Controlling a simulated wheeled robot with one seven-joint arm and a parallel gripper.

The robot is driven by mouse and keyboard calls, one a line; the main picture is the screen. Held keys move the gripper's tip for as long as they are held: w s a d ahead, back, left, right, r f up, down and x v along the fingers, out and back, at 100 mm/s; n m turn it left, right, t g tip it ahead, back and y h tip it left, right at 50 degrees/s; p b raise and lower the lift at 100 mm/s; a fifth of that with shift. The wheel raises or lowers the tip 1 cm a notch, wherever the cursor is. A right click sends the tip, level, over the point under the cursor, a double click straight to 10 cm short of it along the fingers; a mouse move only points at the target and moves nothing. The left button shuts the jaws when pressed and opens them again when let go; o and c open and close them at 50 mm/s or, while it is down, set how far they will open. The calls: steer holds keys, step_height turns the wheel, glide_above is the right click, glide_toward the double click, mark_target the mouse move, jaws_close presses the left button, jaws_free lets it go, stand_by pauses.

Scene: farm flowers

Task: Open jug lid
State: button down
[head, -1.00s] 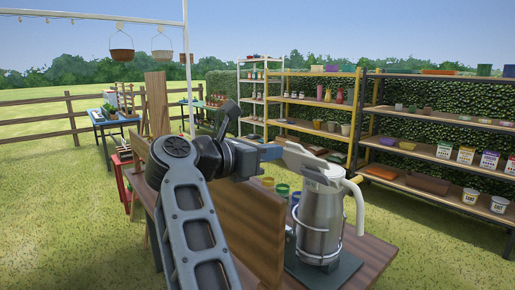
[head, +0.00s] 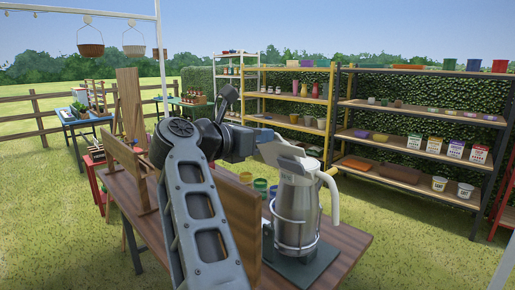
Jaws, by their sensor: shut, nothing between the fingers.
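The jug (head: 297,215) is silver metal with a cream handle (head: 332,193) on its right side. It stands upright on a dark green base (head: 300,268) on the wooden table. My gripper (head: 282,152) is shut and empty at the jug's top, reaching in from the left. Pale grey flat parts overlap at the jug's mouth, so I cannot tell lid from fingers clearly, nor whether the lid is raised or whether they touch.
A wooden board (head: 237,222) stands upright on the table (head: 345,250) left of the jug, close to my arm. Small coloured cups (head: 260,187) stand behind the jug. Shelves with pots (head: 420,150) stand at the back right. Open grass lies right of the table.

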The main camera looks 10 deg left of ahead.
steer(key=shift+g+y, duration=0.4)
steer(key=shift+g, duration=0.1)
steer(key=w+d+r, duration=0.2)
steer(key=shift+w+r+p, duration=0.2)
steer(key=shift+w+p, duration=0.1)
steer(key=shift+w, duration=0.05)
